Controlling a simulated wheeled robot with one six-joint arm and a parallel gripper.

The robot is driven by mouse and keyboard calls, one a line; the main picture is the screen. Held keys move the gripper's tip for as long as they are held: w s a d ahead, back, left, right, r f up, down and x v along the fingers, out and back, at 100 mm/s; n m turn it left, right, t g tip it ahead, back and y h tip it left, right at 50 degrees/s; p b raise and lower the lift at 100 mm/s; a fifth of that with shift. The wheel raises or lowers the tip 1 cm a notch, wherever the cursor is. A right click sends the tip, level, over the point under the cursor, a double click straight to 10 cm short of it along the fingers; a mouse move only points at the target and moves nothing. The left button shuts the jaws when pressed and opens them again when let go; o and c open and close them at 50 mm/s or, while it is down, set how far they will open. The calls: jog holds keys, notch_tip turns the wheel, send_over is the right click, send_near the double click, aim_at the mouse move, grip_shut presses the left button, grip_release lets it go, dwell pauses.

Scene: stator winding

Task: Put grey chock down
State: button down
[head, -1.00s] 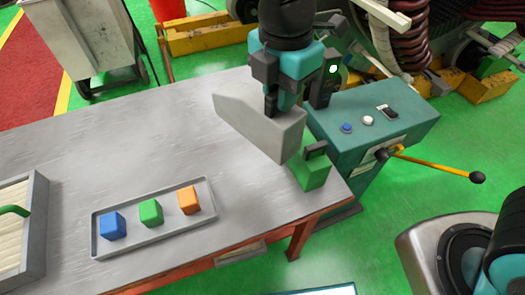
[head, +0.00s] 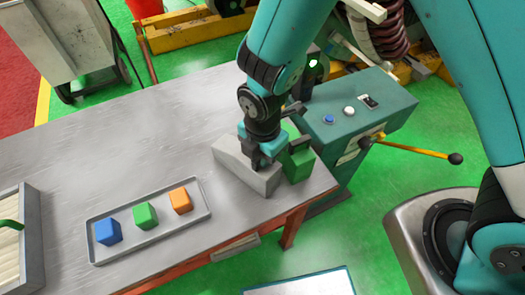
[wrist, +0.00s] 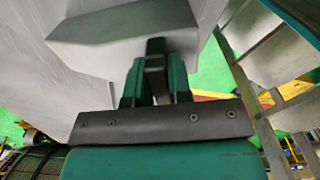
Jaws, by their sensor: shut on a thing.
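The grey chock (head: 240,163) is a wedge-shaped block at the right end of the grey table, low at or on the tabletop. My gripper (head: 262,160) comes down from above and is shut on the chock. In the wrist view the chock (wrist: 130,25) lies just beyond the fingers (wrist: 155,65). A green block (head: 298,163) stands right beside the chock on its right, by the table's right edge. I cannot tell whether the chock touches it. The chock's underside is hidden.
A grey tray (head: 105,257) with blue, green and orange cubes lies at the table's front. A grey-walled box (head: 36,240) is at the left edge. A teal control box (head: 370,122) with buttons and a yellow lever stands to the right. The table's left middle (head: 90,145) is clear.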

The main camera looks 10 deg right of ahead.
jog(key=shift+f, duration=0.2)
jog(key=c, duration=1)
grip_release()
jog(key=shift+c, duration=0.2)
notch_tip(320, 180, up, 12)
jog(key=b, duration=0.3)
jog(key=s+d+r+m+y, duration=0.2)
jog(key=s+d+r+m, duration=0.2)
jog(key=m, duration=0.5)
jog(key=s+d+r+m+y, duration=0.2)
jog(key=s+d+r+m, duration=0.2)
jog(key=s+r+m, duration=0.3)
jog(key=m, duration=0.2)
jog(key=shift+s+r+m, duration=0.25)
jog(key=shift+m, duration=0.15)
jog(key=shift+d, duration=0.1)
